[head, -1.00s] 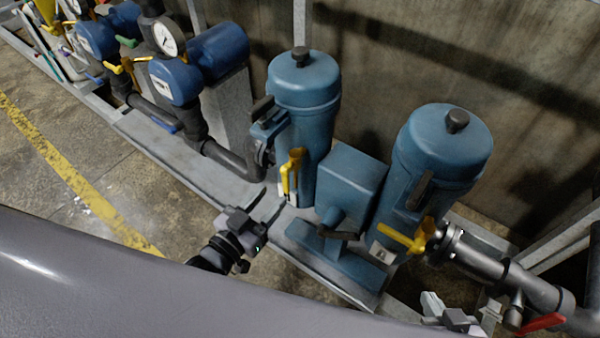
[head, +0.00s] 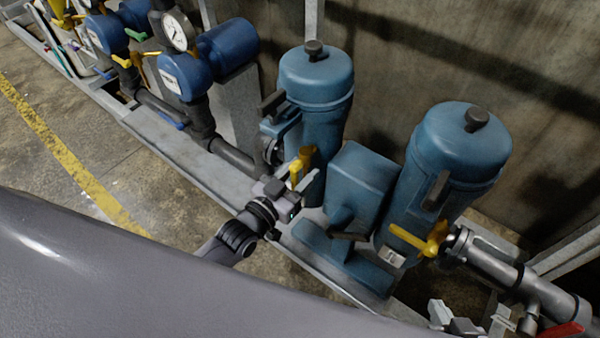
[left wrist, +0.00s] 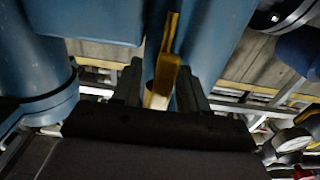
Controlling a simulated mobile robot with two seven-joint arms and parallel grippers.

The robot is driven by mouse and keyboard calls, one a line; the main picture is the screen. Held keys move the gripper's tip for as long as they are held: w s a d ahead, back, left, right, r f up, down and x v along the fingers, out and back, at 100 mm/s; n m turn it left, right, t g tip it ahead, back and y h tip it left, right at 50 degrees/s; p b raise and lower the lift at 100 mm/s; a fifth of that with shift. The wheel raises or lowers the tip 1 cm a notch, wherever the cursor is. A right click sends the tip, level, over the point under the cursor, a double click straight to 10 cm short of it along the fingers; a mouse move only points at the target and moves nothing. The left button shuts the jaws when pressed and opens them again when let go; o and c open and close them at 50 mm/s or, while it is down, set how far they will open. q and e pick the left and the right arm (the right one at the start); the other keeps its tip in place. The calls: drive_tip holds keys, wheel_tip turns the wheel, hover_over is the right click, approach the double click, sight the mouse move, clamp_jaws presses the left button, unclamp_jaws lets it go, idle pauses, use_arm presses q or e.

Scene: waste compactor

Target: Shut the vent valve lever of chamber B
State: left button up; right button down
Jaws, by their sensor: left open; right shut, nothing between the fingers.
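Two blue cylindrical chambers stand side by side, a left one (head: 315,85) and a right one (head: 460,150). Each has a yellow lever low on its front. The left chamber's lever (head: 296,170) stands roughly upright, and its lower part is hidden by my left gripper (head: 293,182). In the left wrist view, this yellow lever (left wrist: 166,65) lies between the open fingers of my left gripper (left wrist: 160,88). I cannot tell whether they touch it. The right chamber's lever (head: 418,240) points left, above a small label. My right gripper (head: 452,318) is at the bottom edge, shut and empty.
A blue box (head: 358,180) sits between the chambers. Gauges (head: 174,33) and blue meters stand at upper left. A concrete wall (head: 420,50) is behind. The floor (head: 130,165) at left is clear.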

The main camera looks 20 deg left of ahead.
use_arm(q)
clamp_jaws()
